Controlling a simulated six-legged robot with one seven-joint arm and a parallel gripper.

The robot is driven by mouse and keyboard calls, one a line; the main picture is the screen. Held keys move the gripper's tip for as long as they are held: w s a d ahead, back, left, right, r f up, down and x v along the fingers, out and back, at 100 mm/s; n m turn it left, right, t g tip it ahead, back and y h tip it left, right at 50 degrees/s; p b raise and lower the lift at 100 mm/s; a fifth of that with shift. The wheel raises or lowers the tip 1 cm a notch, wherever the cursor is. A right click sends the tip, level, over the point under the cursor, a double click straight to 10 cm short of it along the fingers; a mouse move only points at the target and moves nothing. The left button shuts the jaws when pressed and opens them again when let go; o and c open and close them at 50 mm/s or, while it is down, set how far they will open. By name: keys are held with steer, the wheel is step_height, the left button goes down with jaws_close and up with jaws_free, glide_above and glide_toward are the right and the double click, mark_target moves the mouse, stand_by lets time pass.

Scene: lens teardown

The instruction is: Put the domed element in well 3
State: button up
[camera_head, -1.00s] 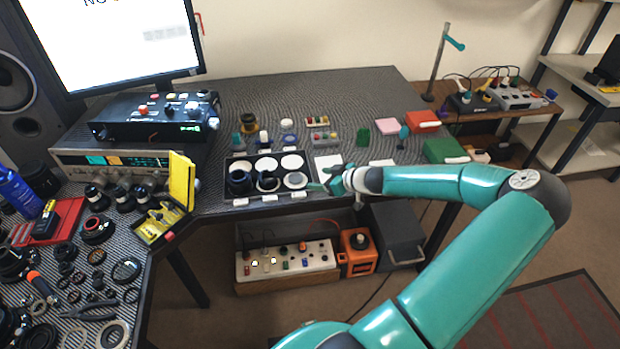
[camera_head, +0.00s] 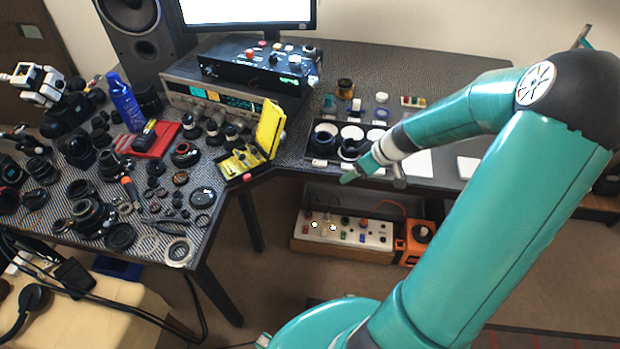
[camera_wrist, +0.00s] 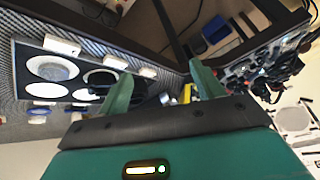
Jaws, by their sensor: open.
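The black well tray (camera_head: 309,150) stands near the front edge of the bench, with white round wells in two rows. Dark rings fill the front-left well (camera_head: 323,143) and the front-middle well (camera_head: 350,148). My wrist hides the front-right well in the head view; the wrist view shows a pale grey disc (camera_wrist: 52,67) in a well. I cannot tell which piece is the domed element, and well numbers are not readable. My gripper (camera_head: 350,178) is open and empty at the tray's front edge. Its spread fingers (camera_wrist: 162,88) show in the wrist view.
A yellow open case (camera_head: 268,130) stands left of the tray. Several dark lens parts crowd the left bench, with a red tray (camera_head: 152,140) and a blue bottle (camera_head: 125,103). Small jars and a blue-rimmed piece (camera_head: 382,98) stand behind the tray. A white control box (camera_head: 342,232) sits below.

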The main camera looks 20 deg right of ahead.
steer(key=s+a+r+m+h, duration=0.2)
steer(key=s+a+r, duration=0.6)
steer(key=a+r, duration=0.2)
steer(key=s+a+r+m+h, duration=0.2)
steer(key=s+a+r, duration=0.6)
steer(key=a+r, duration=0.3)
step_height(320, 180, up, 3)
steer(key=shift+a+r+t, duration=0.15)
steer(key=shift+t, duration=0.15)
